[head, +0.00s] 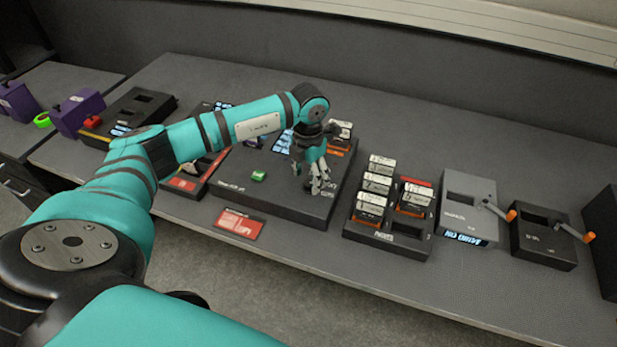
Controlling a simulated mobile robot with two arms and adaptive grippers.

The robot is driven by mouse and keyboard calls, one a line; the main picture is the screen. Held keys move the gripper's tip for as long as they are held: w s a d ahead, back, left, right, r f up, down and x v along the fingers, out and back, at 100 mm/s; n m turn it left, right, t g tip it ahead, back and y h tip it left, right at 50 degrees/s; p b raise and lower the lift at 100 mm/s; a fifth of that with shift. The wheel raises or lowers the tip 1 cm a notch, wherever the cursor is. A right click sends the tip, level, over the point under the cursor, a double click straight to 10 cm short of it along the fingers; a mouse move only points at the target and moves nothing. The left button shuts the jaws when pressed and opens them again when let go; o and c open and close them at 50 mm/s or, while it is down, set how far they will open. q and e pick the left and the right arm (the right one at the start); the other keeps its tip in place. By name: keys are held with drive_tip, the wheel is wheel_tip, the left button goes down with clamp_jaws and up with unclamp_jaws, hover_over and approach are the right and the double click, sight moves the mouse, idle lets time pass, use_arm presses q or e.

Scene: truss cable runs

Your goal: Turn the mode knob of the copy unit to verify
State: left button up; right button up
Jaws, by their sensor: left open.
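The copy unit (285,207) is a low black box in the middle of the table, with a green button (259,175) on its top. Lit blue-white displays and a cartridge with an orange base (340,133) show at its back. My left gripper (318,186) reaches down over the right part of the unit's top, with its fingers apart. I cannot make out the mode knob or its setting; the gripper and wrist cover that area. I cannot tell whether the fingers touch anything. My right gripper is not in view.
A red card (239,223) lies before the unit. To the right are a black rack (388,241) of several cartridges, a grey box (469,207) with an orange-tipped lever and lit display, and a black box (543,247) with another. Purple blocks (78,114) stand far left. The back table is clear.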

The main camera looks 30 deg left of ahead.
use_arm(q)
drive_tip(key=shift+f, duration=1.1)
drive_tip(key=c, duration=1.2)
drive_tip(key=shift+o, duration=0.2)
drive_tip(key=shift+n, duration=0.3)
drive_tip(key=n, duration=0.4)
drive_tip(key=shift+n+b, duration=0.35)
drive_tip(key=shift+n, duration=1.75)
